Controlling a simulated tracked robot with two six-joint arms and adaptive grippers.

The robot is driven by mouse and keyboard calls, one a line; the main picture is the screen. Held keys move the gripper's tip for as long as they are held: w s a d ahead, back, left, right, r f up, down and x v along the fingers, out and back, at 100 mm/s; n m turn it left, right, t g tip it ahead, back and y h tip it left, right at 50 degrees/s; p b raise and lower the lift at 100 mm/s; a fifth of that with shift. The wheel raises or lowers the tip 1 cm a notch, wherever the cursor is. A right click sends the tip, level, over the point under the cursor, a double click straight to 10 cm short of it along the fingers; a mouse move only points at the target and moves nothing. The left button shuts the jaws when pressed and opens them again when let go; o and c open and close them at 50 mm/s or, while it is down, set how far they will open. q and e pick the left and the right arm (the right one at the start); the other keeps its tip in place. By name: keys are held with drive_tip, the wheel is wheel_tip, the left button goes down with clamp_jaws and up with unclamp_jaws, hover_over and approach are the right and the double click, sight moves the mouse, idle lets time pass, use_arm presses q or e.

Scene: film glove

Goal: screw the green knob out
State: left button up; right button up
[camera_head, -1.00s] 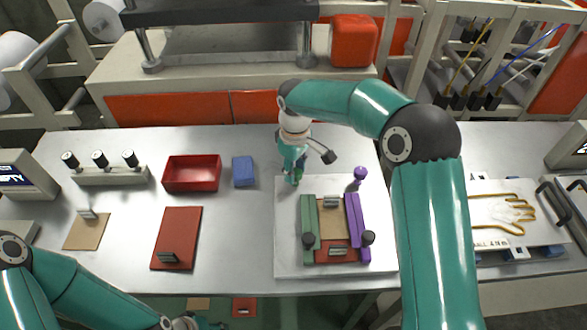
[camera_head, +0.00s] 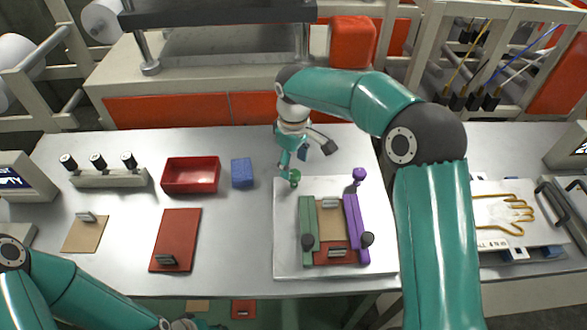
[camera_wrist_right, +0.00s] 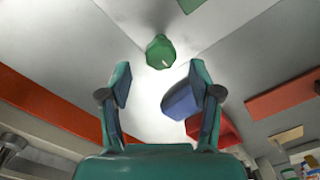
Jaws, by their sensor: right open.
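The green knob (camera_head: 294,177) stands at the back left corner of the white plate, in front of my right gripper. It also shows in the right wrist view (camera_wrist_right: 160,50), beyond the fingertips. My right gripper (camera_head: 289,163) is open and empty, and the knob is not between its fingers. The two spread fingers show in the right wrist view (camera_wrist_right: 160,85). The green bar (camera_head: 307,225) lies on the left of the plate.
A purple knob (camera_head: 359,175) and purple bar (camera_head: 355,228) are on the right of the white plate (camera_head: 285,262). A blue block (camera_head: 242,173) and red tray (camera_head: 191,188) stand left of the gripper. A red board (camera_head: 176,238) lies farther left.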

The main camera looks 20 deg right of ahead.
sight(294, 173)
wheel_tip(294, 173, up, 9)
drive_tip(key=shift+f, duration=0.2)
idle(0.5)
